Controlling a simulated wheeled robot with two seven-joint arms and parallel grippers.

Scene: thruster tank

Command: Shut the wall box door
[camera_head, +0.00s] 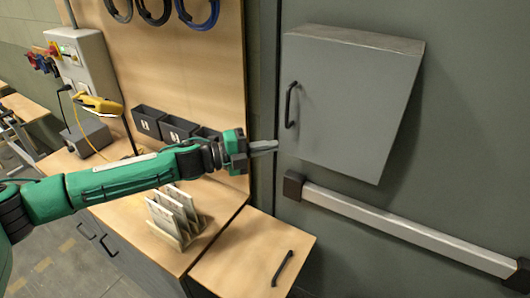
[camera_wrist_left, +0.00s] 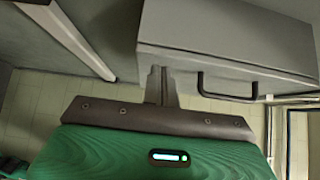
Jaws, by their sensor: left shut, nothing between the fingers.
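The grey wall box (camera_head: 355,40) is mounted on the dark green wall at the upper right. Its door (camera_head: 350,105) fills the front, with a black bar handle (camera_head: 290,105) near the left edge. The door looks flush or nearly flush with the box; I cannot tell whether a small gap is left. My left gripper (camera_head: 276,146) is shut and empty, beside the door's lower left edge and below the handle. In the left wrist view its fingers (camera_wrist_left: 161,86) point at the box's edge, with the handle (camera_wrist_left: 227,90) to their right; contact is unclear. My right gripper is not in view.
A pale horizontal rail (camera_head: 400,228) runs along the wall below the box. A wooden bench (camera_head: 245,245) with a card rack (camera_head: 178,215) lies under my left arm.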

